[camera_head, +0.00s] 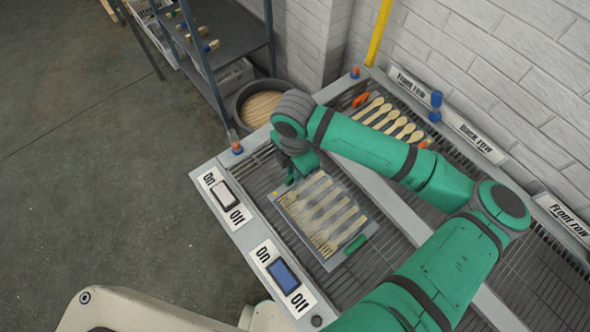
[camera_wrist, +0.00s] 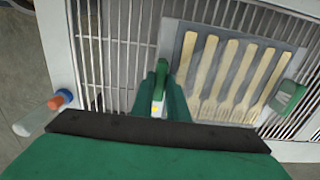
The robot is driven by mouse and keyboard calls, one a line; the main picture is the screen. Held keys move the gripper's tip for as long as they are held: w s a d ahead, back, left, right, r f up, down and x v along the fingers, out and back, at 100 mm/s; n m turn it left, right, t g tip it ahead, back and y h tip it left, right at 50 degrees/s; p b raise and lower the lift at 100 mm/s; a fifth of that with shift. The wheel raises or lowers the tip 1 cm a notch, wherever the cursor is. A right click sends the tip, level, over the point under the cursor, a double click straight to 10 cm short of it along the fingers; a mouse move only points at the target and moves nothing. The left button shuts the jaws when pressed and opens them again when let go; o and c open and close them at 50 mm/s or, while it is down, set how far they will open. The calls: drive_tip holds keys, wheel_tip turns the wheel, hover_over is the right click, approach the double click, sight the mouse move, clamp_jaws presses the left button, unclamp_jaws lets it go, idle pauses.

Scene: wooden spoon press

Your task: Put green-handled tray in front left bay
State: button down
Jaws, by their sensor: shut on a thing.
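The green-handled tray (camera_head: 283,206) is a flat grey sheet carrying several pale wooden forks, over the front-row grille at the machine's left end. Its far-side handle is hidden by my gripper in the head view; the other green handle (camera_head: 355,245) is free at its lower right. In the wrist view the tray (camera_wrist: 222,62) is right of centre, with the free handle (camera_wrist: 288,97) at its right edge. My gripper (camera_wrist: 162,92) is shut on the near green handle (camera_wrist: 164,62). I cannot tell whether the tray touches the grille. Pale haze hangs over the forks.
An orange-handled tray (camera_head: 372,103) with wooden spoons lies in the back row, beyond a grey divider (camera_head: 352,178). A white switch (camera_head: 224,195) and a blue switch (camera_head: 284,277) sit on the front edge. A shelf rack (camera_head: 228,42) and a round bin (camera_head: 240,106) stand at the left end.

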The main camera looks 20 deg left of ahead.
drive_tip(key=c, duration=1.7)
unclamp_jaws()
drive_tip(key=shift+c, duration=0.2)
wheel_tip(320, 180, up, 12)
drive_tip(key=shift+w, duration=0.15)
